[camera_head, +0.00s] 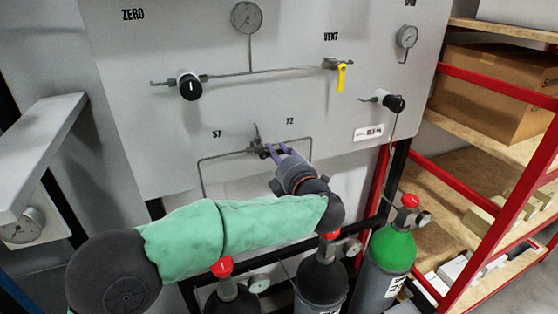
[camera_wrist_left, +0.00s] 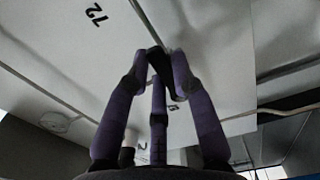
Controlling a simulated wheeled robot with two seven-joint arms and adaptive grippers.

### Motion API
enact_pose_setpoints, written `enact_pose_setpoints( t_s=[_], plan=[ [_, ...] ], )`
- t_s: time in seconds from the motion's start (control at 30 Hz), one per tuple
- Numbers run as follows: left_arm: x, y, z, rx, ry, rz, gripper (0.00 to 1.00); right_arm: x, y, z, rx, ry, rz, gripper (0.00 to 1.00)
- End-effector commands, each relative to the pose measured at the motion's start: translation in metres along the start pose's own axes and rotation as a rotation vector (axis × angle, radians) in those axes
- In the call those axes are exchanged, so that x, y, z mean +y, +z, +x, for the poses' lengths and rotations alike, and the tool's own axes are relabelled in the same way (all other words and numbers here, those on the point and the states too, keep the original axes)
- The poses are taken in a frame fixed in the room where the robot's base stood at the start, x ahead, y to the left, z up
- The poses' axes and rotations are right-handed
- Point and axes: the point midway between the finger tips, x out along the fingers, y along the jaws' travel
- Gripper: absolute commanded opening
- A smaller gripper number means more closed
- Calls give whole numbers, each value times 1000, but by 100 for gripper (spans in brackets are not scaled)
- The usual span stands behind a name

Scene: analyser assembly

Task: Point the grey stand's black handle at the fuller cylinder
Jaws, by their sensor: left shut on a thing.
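The grey stand's panel (camera_head: 300,100) fills the middle of the head view. A small valve (camera_head: 256,140) with thin pipes sits low on it, between the labels "57" and "72". My left gripper (camera_head: 268,152) reaches it from below and is shut on the valve's black handle (camera_wrist_left: 160,64), seen between the purple fingertips (camera_wrist_left: 160,62) in the wrist view. The fingers largely hide the handle in the head view, so its exact pointing is unclear. Two dark cylinders (camera_head: 322,280) (camera_head: 232,298) with red caps stand below, with gauges too small to read. My right gripper is out of view.
A green-topped cylinder (camera_head: 390,250) stands at the right. A yellow vent handle (camera_head: 341,78), two black knobs (camera_head: 190,86) (camera_head: 394,103) and round gauges are on the panel. Red-framed shelves (camera_head: 500,85) with a cardboard box (camera_head: 490,92) are at right. A grey ledge (camera_head: 40,150) is at left.

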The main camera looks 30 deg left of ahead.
Motion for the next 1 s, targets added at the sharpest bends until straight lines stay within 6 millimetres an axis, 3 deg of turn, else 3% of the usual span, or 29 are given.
enact_pose_setpoints(
  t_s=[0.63, 0.67, 0.7, 0.73, 1.0],
  plan=[
    [2, -1, 0, 1, 0, -48, 0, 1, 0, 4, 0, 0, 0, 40],
    [2, -1, 0, 1, 0, -48, 33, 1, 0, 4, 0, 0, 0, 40],
    [2, -1, 0, 1, 0, -48, 44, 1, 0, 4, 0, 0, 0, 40],
    [2, -1, 0, 1, 0, -47, 49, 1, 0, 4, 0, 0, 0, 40],
    [2, 0, 0, 1, 0, -46, 49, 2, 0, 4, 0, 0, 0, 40]
  ],
)
